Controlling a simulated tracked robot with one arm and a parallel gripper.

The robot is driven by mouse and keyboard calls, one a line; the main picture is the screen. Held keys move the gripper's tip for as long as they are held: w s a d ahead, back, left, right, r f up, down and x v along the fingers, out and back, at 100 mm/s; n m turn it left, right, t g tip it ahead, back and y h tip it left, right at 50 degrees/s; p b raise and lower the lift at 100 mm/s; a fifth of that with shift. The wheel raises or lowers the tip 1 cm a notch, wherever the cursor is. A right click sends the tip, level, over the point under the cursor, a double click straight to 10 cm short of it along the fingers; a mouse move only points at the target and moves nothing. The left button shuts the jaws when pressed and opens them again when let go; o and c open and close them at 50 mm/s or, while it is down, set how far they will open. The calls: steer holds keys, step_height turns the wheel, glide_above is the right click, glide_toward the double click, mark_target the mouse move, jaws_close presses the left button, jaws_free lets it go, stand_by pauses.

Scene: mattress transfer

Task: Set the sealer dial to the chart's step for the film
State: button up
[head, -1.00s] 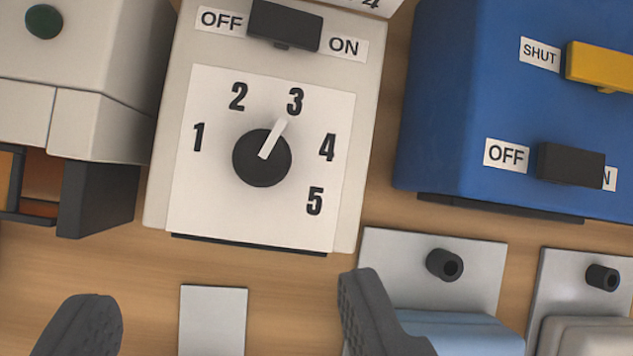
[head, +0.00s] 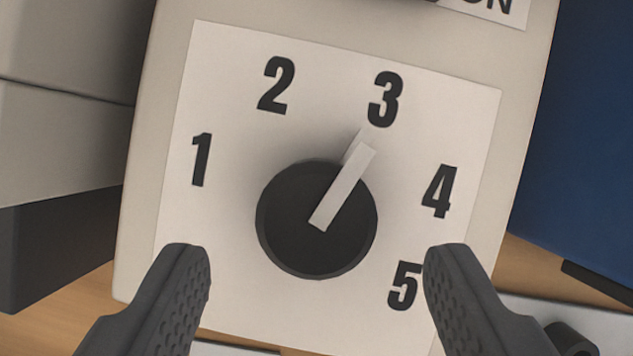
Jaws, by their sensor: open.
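The sealer (head: 142,229) is a light grey box with a white dial plate numbered 1 to 5 (head: 230,143). Its round black dial (head: 284,232) sits at the middle of the plate. The dial's white pointer (head: 342,187) points up and right, toward the 3 (head: 385,100). My gripper (head: 317,262) is open and empty. Its two dark fingers stand either side of the dial's lower part, with clear gaps and no contact visible. The right fingertip is beside the 5 (head: 403,287). No film or chart can be made out now.
A blue box (head: 582,150) stands close on the right. A light grey unit with a dark lower part (head: 55,130) stands close on the left. A metal plate with a black peg (head: 570,338) lies at the lower right. The wooden table shows between them.

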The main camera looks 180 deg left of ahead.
mark_target(319, 242)
steer(key=shift+x, duration=1.5)
steer(key=shift+c, duration=0.3)
